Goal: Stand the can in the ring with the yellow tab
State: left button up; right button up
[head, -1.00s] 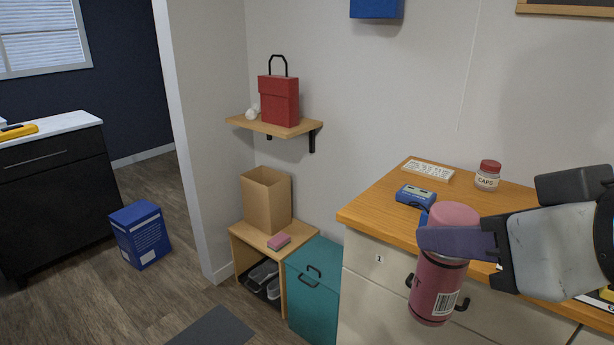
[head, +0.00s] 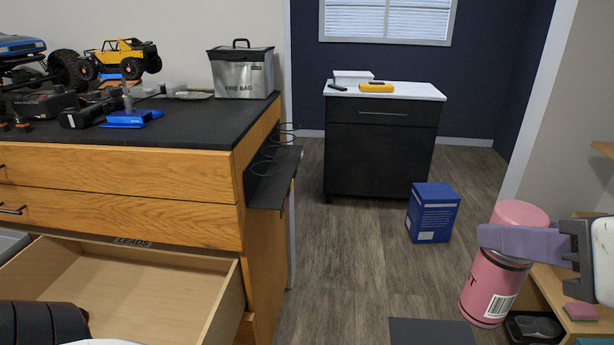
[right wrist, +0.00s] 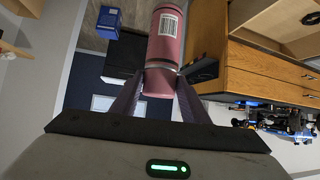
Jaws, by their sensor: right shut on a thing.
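The pink can (head: 492,288) with a barcode label is held in my right gripper (head: 500,240), whose purple fingers close around its upper part. The can hangs in the air, slightly tilted, at the right of the head view. In the right wrist view the can (right wrist: 167,40) sits between the two fingers. A black rack (head: 273,182) with thin dark wire rings (head: 268,160) is fixed to the right end of the wooden workbench, well left of the can. I cannot make out a yellow tab on any ring.
The workbench (head: 190,165) has an open drawer (head: 150,290) at lower left. On top are a silver bag (head: 242,74) and model crawlers (head: 125,58). A blue box (head: 433,212) stands on the floor before a black cabinet (head: 380,145). The floor between bench and can is clear.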

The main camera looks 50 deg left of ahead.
aim_at(278, 179)
jog(key=u, duration=0.4)
jog(key=i, duration=2.65)
jog(key=u, duration=2.75)
jog(key=i, duration=0.5)
